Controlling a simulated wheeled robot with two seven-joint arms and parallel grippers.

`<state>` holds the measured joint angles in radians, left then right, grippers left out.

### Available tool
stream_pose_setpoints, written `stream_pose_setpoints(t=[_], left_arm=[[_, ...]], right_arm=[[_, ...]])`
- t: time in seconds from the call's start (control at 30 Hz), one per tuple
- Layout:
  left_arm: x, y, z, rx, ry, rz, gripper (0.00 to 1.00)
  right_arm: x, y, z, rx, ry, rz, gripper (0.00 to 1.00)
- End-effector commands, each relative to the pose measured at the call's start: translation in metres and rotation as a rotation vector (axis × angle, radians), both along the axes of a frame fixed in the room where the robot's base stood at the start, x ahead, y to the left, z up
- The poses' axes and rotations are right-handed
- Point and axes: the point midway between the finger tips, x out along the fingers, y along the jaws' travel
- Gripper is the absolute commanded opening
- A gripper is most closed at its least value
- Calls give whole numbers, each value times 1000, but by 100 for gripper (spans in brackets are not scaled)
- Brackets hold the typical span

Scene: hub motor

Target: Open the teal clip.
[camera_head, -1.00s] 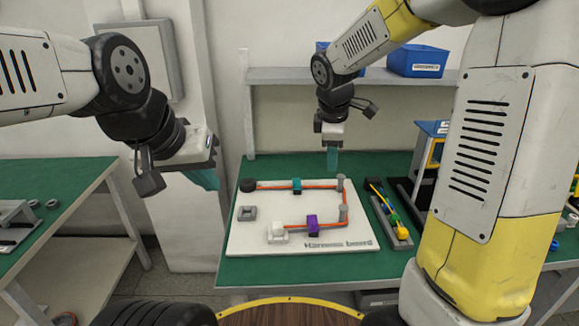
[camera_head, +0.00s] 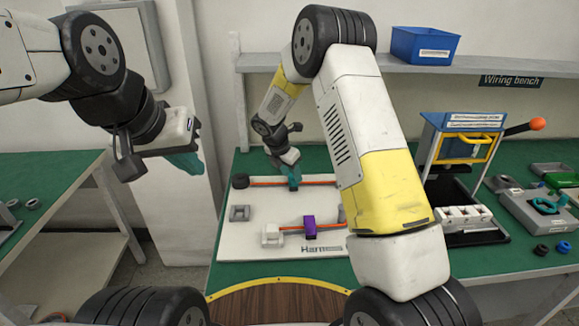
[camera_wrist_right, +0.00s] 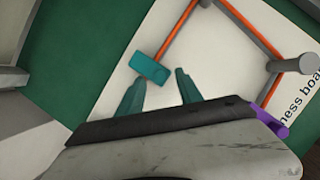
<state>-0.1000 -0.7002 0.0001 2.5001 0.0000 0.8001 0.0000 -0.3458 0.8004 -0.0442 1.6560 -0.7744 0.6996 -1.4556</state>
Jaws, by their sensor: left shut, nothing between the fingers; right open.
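The teal clip (camera_wrist_right: 150,68) shows in the right wrist view, on the orange cable (camera_wrist_right: 178,37) over the white harness board (camera_head: 240,226). My right gripper (camera_wrist_right: 159,76) is open, its two teal fingers apart, with the clip just ahead of and between the tips; I cannot tell if they touch it. In the head view my right gripper (camera_head: 293,181) is above the cable's back run, and its teal fingers cannot be told from the clip there. My left gripper (camera_head: 190,165) is shut and empty, raised left of the board, away from the clip.
A purple clip (camera_head: 310,228) sits on the cable's front run, with a white connector (camera_head: 271,236) to its left. A grey post (camera_wrist_right: 288,65) stands at a cable corner. My right forearm covers the board's right side. A blue-topped fixture (camera_head: 462,122) stands further right.

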Motion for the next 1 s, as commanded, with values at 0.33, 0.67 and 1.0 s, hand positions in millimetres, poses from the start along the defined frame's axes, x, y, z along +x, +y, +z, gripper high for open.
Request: stream_pose_setpoints(t=[0.33,0.67,1.0], left_arm=[[0,0,0,0,0,0,0],[0,0,0,0,0,0,0],[0,0,0,0,0,0,0]], right_arm=[[6,-6,-18,1,-3,-1,42],[6,-5,-18,1,-2,-2,5],[6,-5,-18,2,-2,-1,0]])
